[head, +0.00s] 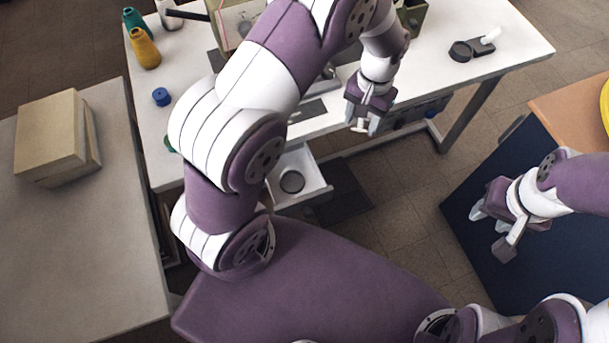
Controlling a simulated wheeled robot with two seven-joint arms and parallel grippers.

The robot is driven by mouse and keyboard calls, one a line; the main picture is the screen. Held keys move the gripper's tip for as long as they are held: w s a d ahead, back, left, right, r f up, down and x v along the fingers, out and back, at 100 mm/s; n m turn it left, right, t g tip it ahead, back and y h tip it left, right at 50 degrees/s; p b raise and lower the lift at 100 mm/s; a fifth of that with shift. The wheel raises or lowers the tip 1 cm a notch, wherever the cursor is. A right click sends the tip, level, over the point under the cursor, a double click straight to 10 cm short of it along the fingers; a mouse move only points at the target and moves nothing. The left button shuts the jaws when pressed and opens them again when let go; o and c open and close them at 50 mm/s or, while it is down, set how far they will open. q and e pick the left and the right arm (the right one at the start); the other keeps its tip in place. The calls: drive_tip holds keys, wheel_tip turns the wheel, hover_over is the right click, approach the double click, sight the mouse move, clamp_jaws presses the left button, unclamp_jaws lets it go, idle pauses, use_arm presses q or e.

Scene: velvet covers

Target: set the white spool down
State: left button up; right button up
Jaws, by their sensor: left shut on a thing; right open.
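My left gripper (362,122) is shut on a small pale thing, which looks like the white spool (360,126). It hangs just off the front edge of the white table (420,90), apart from the tabletop in the picture. The fingers hide part of the spool. My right gripper (491,232) is open and empty, over the dark blue surface at the right.
An open white drawer (314,180) under the table holds a round grey thing (292,181). A blue spool (161,97), a mustard bottle (145,50) and a teal bottle (133,20) stand at the table's left. A black item (460,52) lies at its right; tabletop before it is clear.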

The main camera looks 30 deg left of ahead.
use_arm(q)
drive_tip(key=s+d+f+n+b, duration=0.1)
drive_tip(key=s+d+n, duration=0.1)
drive_tip(key=s+n, duration=0.4)
drive_tip(key=s+d+f+n+h+b, duration=0.1)
drive_tip(key=s+d+n+b, duration=0.1)
drive_tip(key=s+n, duration=0.5)
drive_tip(key=shift+s+d+t, duration=0.4)
drive_tip(key=shift+s, duration=0.45)
